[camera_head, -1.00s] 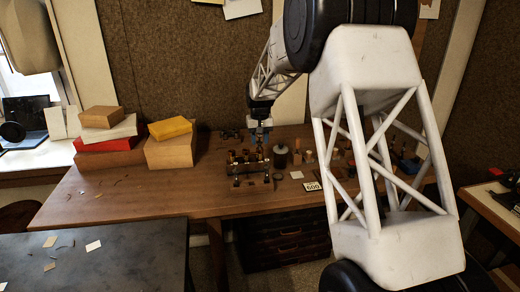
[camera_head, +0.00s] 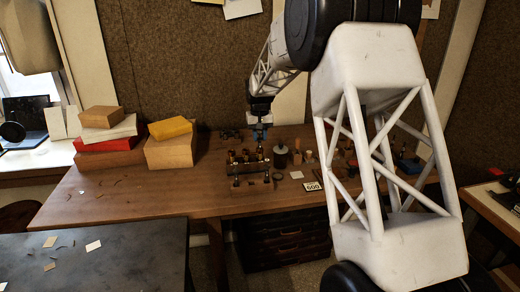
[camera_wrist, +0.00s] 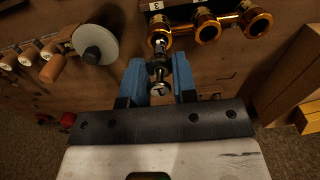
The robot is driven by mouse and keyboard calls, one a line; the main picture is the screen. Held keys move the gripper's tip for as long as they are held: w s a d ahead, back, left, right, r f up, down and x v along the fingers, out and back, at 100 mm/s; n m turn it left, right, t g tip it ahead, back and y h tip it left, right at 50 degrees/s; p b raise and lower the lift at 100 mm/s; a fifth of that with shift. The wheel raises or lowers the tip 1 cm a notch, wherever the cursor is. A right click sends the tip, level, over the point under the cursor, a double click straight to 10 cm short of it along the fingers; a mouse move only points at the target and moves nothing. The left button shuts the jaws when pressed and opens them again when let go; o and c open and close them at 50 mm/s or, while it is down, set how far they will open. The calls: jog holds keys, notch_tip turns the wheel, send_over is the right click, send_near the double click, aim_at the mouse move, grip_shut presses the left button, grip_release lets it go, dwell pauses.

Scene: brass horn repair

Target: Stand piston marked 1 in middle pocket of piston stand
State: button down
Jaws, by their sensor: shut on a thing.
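My gripper (camera_wrist: 159,66) has blue fingers closed on a slim silver piston (camera_wrist: 159,73); its round end faces the wrist camera, and I cannot read its mark for certain. The piston's far part overlaps the leftmost of three brass-rimmed openings (camera_wrist: 205,25) in a row; I cannot tell whether it is inside or only in front. The piston is too small to make out there. I cannot pick out the piston stand for certain.
A dark cylinder (camera_head: 281,157) stands just right of the rack; small tools and a "000" card (camera_head: 312,186) lie farther right. Stacked boxes (camera_head: 170,148) stand at the left. A label (camera_wrist: 157,5) sits by the openings.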

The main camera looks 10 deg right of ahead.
jog(key=shift+r, duration=3.15)
jog(key=s+a, duration=0.2)
jog(key=s, duration=0.4)
jog(key=s+a+f, duration=0.1)
jog(key=s+a, duration=0.2)
jog(key=s, duration=0.4)
jog(key=shift+s+a+f, duration=0.25)
jog(key=shift+a+f, duration=0.05)
jog(key=shift+f, duration=0.1)
jog(key=shift+f, duration=2.3)
jog(key=shift+f, duration=1.45)
